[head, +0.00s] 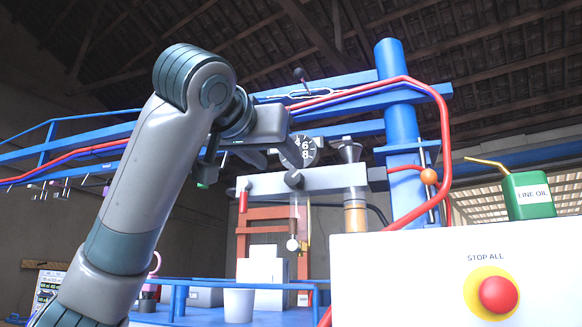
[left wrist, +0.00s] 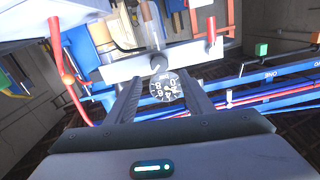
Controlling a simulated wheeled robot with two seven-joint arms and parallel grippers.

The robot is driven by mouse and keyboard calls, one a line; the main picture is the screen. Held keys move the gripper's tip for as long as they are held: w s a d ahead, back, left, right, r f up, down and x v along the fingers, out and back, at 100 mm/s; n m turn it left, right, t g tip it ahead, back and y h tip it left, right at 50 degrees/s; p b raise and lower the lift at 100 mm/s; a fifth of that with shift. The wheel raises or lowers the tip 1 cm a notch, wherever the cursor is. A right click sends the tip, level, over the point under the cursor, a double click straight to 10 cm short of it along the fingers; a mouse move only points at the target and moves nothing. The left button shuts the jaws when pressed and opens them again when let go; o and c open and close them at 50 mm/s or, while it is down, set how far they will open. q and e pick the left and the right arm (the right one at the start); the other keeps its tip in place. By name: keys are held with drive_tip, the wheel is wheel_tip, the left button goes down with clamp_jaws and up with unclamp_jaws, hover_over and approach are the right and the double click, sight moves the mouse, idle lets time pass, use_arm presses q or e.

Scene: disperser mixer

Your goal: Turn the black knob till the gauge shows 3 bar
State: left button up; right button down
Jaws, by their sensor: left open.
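The black knob (head: 294,179) sits on the front of a pale grey block, below the round gauge. In the left wrist view the knob (left wrist: 158,65) lies just beyond and between my fingertips, apparently not gripped. My left gripper (head: 275,161) is open in front of the block. My right gripper is not in view.
The grey block (head: 335,181) carries a clear filter bowl (head: 356,212) and a red handle (head: 243,197). A red hose (head: 443,140) runs along blue beams. A white cabinet with a red stop button (head: 498,294) and a green oil can (head: 528,195) stands at right.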

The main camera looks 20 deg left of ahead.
sight(293, 175)
use_arm(q)
drive_tip(key=w+p, duration=0.2)
drive_tip(key=w, duration=0.6)
drive_tip(key=shift+w+d, duration=0.1)
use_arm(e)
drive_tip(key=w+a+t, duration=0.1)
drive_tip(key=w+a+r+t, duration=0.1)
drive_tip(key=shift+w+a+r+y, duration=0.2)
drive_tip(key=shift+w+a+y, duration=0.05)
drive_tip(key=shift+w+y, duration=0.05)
use_arm(q)
drive_tip(key=c, duration=1.1)
